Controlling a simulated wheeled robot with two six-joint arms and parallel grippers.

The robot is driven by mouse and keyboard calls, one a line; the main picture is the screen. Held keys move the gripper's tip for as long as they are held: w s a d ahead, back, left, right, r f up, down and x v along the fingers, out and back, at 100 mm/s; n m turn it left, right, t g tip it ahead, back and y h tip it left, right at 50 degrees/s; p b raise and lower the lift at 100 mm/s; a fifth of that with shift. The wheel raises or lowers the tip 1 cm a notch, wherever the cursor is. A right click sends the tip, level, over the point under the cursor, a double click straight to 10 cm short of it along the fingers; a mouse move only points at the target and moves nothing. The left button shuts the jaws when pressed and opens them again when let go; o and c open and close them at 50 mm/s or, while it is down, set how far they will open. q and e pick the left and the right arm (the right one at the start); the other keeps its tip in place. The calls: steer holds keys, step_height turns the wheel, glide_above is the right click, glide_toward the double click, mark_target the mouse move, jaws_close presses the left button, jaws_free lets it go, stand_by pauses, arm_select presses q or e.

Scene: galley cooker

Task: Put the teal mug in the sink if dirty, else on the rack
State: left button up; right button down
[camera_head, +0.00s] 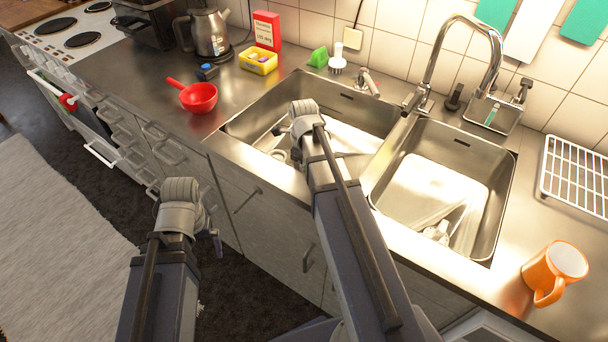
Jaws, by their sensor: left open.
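No teal mug shows in the head view. An orange mug (548,276) with a white inside stands on the counter at the lower right. The sink has a left basin (245,122) and a right basin (484,222). A white wire rack (575,176) lies on the counter at the right edge. My left gripper (216,238) is open and empty, low in front of the cabinets. My right arm reaches over the left basin; its gripper (282,132) is mostly hidden behind the wrist, so its jaws cannot be read.
The tap (432,68) arches up behind the basins. A red pan (198,97), a yellow tub (258,61), a red box (266,30) and a kettle (209,32) stand left of the sink. The hob (75,32) is at the far left. Small bare counter patches lie between these items.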

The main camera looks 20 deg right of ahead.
steer(key=shift+f, duration=0.15)
steer(key=shift+c, duration=0.4)
jaws_free()
steer(key=shift+r, duration=0.25)
step_height(320, 180, up, 12)
steer(key=p, duration=1.2)
steer(key=shift+o, duration=0.4)
